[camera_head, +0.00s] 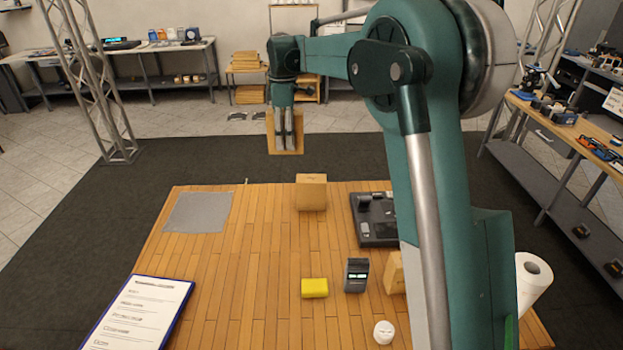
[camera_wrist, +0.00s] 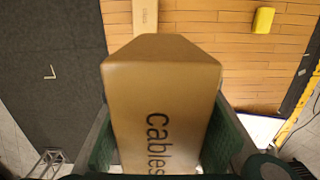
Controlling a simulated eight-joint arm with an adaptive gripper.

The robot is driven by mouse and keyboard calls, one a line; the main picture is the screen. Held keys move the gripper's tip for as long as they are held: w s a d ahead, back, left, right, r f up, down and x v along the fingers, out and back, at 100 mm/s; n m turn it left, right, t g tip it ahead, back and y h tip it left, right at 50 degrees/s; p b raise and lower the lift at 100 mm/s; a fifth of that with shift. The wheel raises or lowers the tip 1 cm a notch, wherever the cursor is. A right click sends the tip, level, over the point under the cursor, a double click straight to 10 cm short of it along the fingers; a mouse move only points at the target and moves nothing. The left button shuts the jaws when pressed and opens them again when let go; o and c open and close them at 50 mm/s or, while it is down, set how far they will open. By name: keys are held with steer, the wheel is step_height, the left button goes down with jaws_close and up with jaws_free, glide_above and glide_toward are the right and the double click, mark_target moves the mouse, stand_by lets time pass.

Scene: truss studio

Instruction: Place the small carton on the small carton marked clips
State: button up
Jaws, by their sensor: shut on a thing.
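My gripper (camera_head: 284,148) is beyond the table's far edge in the head view, above the floor. It is shut on a small brown carton (camera_head: 298,130). In the wrist view the held carton (camera_wrist: 163,90) reads "cables" and sits between my two green fingers (camera_wrist: 160,150). Another small brown carton (camera_head: 311,193) stands on the table near its far edge, apart from my gripper. A third brown carton (camera_head: 396,275) is partly hidden behind my arm; no marking shows.
On the wooden table (camera_head: 240,280) are a grey cloth (camera_head: 197,212), a clipboard (camera_head: 140,312), a yellow block (camera_head: 314,288), a dark device (camera_head: 356,275), a black tray (camera_head: 374,225), a white roll (camera_head: 383,332) and a paper towel roll (camera_head: 533,280). The left middle of the table is clear.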

steer(key=w+d, duration=0.3)
steer(key=d, duration=0.5)
steer(key=shift+w+d+f, duration=0.1)
steer(key=shift+d+f, duration=0.05)
steer(key=shift+f, duration=0.7)
steer(key=shift+w+d+f, duration=0.1)
steer(key=shift+d+f, duration=0.05)
steer(key=shift+f, duration=0.65)
steer(key=shift+w+d+f, duration=0.1)
steer(key=shift+d+f, duration=0.05)
steer(key=shift+f, duration=0.7)
steer(key=shift+f, duration=0.1)
glide_above(311, 178)
steer(key=shift+s+d+f+p, duration=0.1)
steer(key=shift+f+p, duration=0.3)
steer(key=shift+f, duration=2.6)
steer(key=shift+f, duration=1.9)
steer(key=shift+f, duration=0.15)
